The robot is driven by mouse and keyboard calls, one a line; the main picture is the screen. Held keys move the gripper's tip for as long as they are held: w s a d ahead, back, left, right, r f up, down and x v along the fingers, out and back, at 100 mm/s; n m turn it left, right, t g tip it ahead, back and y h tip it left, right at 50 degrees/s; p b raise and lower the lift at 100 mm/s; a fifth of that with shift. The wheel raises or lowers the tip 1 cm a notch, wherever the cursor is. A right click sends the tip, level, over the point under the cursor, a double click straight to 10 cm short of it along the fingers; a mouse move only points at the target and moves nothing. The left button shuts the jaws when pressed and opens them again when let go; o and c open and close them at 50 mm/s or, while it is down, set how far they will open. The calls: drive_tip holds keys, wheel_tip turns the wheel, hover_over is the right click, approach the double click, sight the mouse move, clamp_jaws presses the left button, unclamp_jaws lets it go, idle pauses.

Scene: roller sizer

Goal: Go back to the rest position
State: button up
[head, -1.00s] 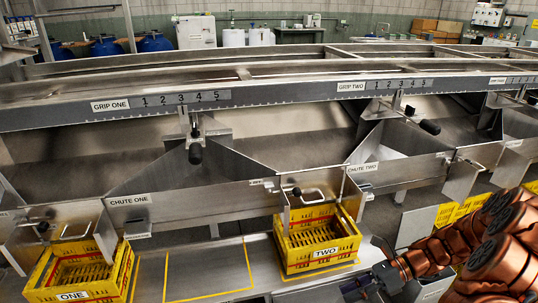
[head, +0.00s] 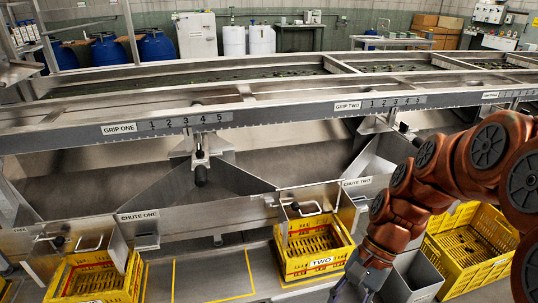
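My copper-coloured arm reaches in from the right of the head view. My gripper (head: 352,292) points down at the bottom edge, just right of the yellow crate labelled TWO (head: 322,263). Its fingertips are at or past the picture edge, so I cannot tell whether it is open or shut. No held object shows. The TWO crate stands upright under its chute on the metal shelf.
A second yellow crate (head: 110,288) sits under chute one at the lower left. Another yellow crate (head: 480,268) stands lower right, partly behind my arm. The sizer's long rail (head: 270,117) crosses behind. An outlined shelf spot (head: 212,280) between the crates is empty.

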drive_tip(key=s+d+r+n+t+h+p, duration=0.2)
drive_tip(key=s+d+r+n+h+p, duration=0.2)
drive_tip(key=s+r+n+p, duration=0.4)
wheel_tip(320, 180, up, 4)
drive_tip(key=shift+s+r+t+h, duration=0.2)
drive_tip(key=shift+s+t+h, duration=0.3)
drive_tip(key=shift+s, duration=0.55)
drive_tip(key=shift+d, duration=0.1)
